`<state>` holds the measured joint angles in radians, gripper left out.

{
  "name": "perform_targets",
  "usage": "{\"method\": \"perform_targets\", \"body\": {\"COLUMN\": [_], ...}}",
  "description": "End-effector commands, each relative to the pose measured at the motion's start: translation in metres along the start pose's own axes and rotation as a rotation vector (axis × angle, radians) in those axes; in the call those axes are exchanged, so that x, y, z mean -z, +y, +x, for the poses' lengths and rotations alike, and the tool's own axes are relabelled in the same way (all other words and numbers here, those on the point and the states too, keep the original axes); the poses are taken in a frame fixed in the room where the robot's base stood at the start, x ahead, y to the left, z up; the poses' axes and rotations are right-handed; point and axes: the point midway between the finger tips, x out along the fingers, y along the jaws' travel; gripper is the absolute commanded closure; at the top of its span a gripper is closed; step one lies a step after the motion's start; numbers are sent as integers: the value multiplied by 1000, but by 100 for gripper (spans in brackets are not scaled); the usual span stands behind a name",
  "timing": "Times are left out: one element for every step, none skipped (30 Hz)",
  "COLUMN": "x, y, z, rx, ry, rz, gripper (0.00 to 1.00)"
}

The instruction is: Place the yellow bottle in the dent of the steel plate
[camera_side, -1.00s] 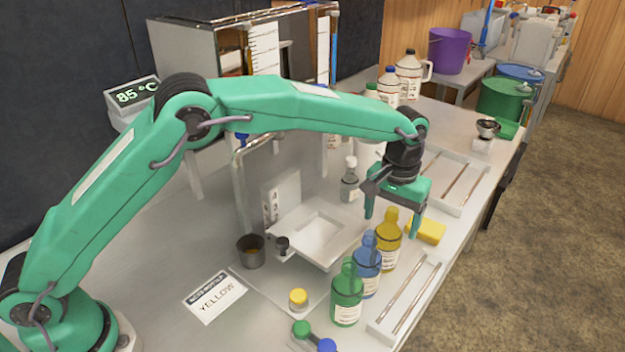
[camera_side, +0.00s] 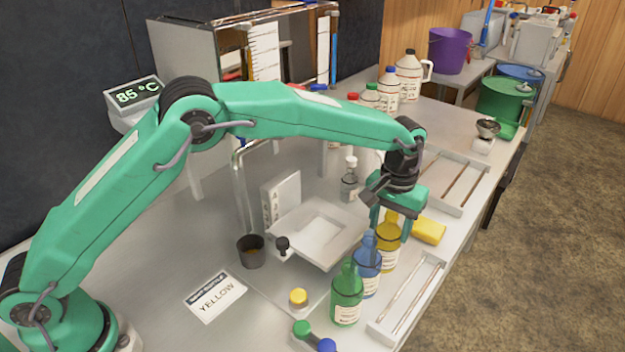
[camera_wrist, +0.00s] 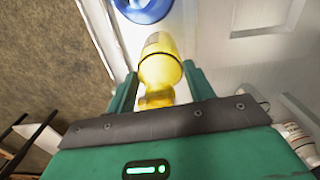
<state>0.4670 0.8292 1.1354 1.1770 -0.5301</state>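The yellow bottle (camera_side: 389,257) stands upright on the table, behind the blue bottle (camera_side: 367,262) and the green bottle (camera_side: 346,296). My gripper (camera_side: 391,226) is above it, pointing down, with one finger on each side of its upper part. In the wrist view the yellow bottle (camera_wrist: 160,65) lies between the two fingertips (camera_wrist: 163,84), which look open with small gaps. The steel plate (camera_side: 285,231) with its empty square dent is left of the bottles; part of it shows in the wrist view (camera_wrist: 225,50). A card (camera_side: 217,297) reads YELLOW.
A yellow sponge (camera_side: 429,231) lies close right of my gripper. Trays with rods (camera_side: 411,300) lie at the right edge. A small dropper bottle (camera_side: 349,182) stands behind the plate.

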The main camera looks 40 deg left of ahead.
Motion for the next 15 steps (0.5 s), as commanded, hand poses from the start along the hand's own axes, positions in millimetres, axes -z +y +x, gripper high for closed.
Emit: {"method": "perform_targets", "body": {"x": [0, 0, 0, 0, 0, 0, 0, 0, 0, 0, 0, 0, 0, 1, 1], "y": [0, 0, 0, 0, 0, 0, 0, 0, 0, 0, 0, 0, 0, 0, 0], "z": [0, 0, -1, -1, -1, -1, -1, -1, -1, -2, -2, -4, -5, -6, -9], "rx": [0, 0, -1, -1, -1, -1, -1, -1, -1, -1, -1, -1, -1, -2, -2], "ry": [0, 0, 1, 1, 1, 1, 1, 1, 1, 1, 2, 2, 2, 3, 3], "rz": [0, 0, 0, 0, 0, 0, 0, 0, 0, 0, 0, 0, 0, 0, 0], "gripper": [82, 88, 95, 95, 95, 95, 95, 95, 95, 95, 95, 95, 95, 95, 96]}}
